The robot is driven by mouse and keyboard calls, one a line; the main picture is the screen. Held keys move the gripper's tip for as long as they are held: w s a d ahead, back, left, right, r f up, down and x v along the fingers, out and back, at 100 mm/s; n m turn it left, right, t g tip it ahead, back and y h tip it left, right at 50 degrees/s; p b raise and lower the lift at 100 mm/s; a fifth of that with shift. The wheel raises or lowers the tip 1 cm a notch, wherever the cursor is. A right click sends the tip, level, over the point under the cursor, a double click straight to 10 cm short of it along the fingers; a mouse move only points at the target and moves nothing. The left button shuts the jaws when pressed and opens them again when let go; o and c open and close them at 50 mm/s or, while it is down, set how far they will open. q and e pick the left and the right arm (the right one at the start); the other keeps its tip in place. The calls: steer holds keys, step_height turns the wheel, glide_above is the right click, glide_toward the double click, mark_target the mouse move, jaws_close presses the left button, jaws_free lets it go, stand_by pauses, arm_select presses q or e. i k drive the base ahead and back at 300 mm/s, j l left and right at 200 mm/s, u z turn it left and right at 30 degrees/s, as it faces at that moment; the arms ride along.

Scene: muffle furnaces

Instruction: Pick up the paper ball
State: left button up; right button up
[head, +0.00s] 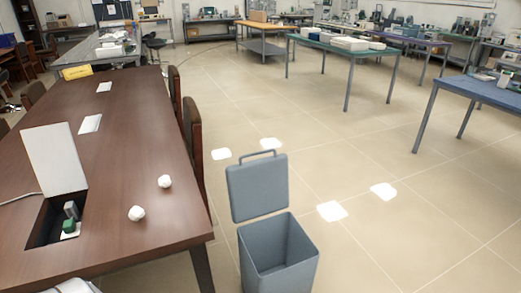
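Two crumpled white paper balls lie on the brown wooden table (120,120) near its right edge. One paper ball (136,213) is closer to the near end of the table. The other paper ball (165,181) is a little farther back and to the right. They are apart from each other. Neither gripper shows in the head view. A pale shape at the bottom left edge is too cut off to identify.
An open grey bin (279,252) with its lid raised stands on the floor right of the table. A white upright panel (55,160) stands beside a table recess. Chairs (193,140) line the table's right side. White sheets (332,211) lie on the floor.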

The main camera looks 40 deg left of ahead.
mark_target(136, 213)
steer(key=u, duration=1.2)
